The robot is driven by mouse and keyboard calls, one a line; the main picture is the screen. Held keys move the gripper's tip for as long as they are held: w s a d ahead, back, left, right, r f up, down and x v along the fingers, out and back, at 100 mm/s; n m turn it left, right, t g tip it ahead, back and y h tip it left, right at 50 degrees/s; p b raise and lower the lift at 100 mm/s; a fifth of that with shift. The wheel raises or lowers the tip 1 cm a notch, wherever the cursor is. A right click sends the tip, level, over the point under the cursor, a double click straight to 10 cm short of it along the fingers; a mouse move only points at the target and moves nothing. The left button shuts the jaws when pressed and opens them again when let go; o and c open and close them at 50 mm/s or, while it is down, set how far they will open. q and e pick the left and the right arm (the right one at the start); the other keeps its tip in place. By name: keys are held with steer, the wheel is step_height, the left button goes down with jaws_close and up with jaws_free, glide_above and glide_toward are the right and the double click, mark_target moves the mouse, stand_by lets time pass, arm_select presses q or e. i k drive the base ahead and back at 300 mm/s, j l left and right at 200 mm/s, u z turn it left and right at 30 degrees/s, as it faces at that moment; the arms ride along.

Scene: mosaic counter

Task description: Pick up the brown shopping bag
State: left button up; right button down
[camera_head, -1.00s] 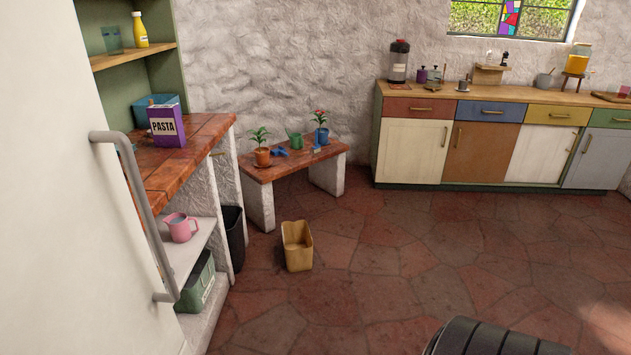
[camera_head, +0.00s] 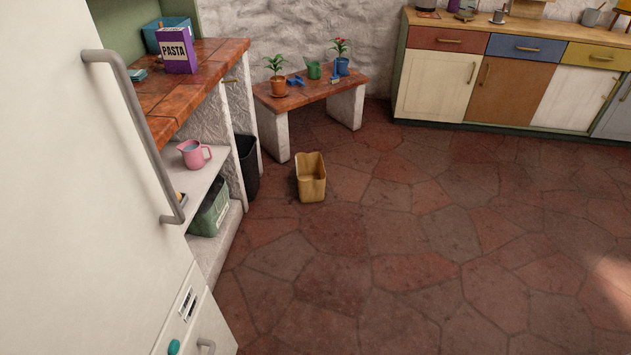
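The brown shopping bag (camera_head: 312,183) stands upright on the stone floor, left of the picture's middle, with its open top facing up. It stands just in front of the low bench and right of the black bin. Neither of my grippers shows in this view.
A white fridge (camera_head: 70,220) with a long handle fills the left edge. A counter (camera_head: 190,92) with open shelves, a black bin (camera_head: 246,165) and a low plant bench (camera_head: 306,98) stand near the bag. Cabinets (camera_head: 520,82) line the back wall. The middle floor (camera_head: 420,240) is clear.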

mark_target(310, 172)
steer(key=i+l, duration=0.3)
steer(key=i, duration=0.15)
steer(key=i+l+z, duration=0.15)
steer(key=i+l, duration=0.2)
steer(key=i, duration=0.1)
